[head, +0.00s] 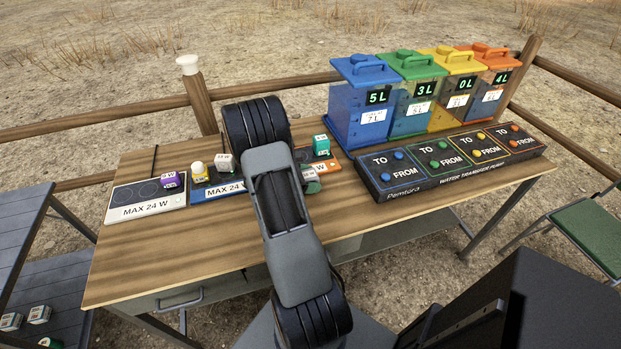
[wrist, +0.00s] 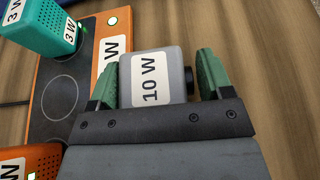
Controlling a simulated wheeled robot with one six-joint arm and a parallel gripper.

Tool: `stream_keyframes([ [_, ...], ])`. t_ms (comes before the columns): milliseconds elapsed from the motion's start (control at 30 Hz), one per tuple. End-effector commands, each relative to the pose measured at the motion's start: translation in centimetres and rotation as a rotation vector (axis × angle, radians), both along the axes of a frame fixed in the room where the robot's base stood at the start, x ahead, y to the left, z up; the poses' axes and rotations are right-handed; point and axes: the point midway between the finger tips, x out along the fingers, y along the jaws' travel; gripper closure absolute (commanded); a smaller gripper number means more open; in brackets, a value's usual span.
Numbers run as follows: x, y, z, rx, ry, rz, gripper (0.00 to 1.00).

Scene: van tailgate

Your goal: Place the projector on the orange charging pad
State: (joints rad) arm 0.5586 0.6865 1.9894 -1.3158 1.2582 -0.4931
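The projector (wrist: 152,78) is a grey box labelled 10 W with a dark round lens on its right side in the wrist view. My gripper (wrist: 158,78) has its green fingertips on both sides of it and appears shut on it. The orange charging pad (wrist: 52,62) lies to the left, with a dark plate and a free ring. In the head view the pad (head: 328,165) shows to the right of my arm, and my gripper (head: 311,180) is at its near edge. My arm hides much of the pad and projector there.
A teal device (wrist: 45,28) labelled 3 W and an orange device (wrist: 30,163) occupy other spots on the orange pad. A white pad (head: 146,208) holds a purple device; a blue pad (head: 203,192) holds two devices. Water tanks (head: 362,110) and a pump panel (head: 450,165) stand right.

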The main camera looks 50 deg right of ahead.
Motion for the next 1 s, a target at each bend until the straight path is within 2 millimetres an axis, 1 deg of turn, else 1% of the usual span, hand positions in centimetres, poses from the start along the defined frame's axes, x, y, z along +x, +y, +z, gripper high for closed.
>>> stream_keyframes([
  [33, 0.2, -0.1, -0.1, 0.001, -0.004, 0.006, 0.14],
  [100, 0.2, -0.1, -0.1, 0.000, -0.005, 0.006, 0.09],
  [433, 0.4, -0.2, 0.0, -0.001, -0.010, 0.010, 0.09],
  [567, 0.5, -0.2, 0.7, -0.002, -0.011, 0.012, 0.09],
  [667, 1.4, 0.9, 1.1, -0.007, -0.014, 0.015, 0.09],
  [1000, 4.8, 5.9, 3.5, -0.003, -0.009, 0.010, 0.09],
])
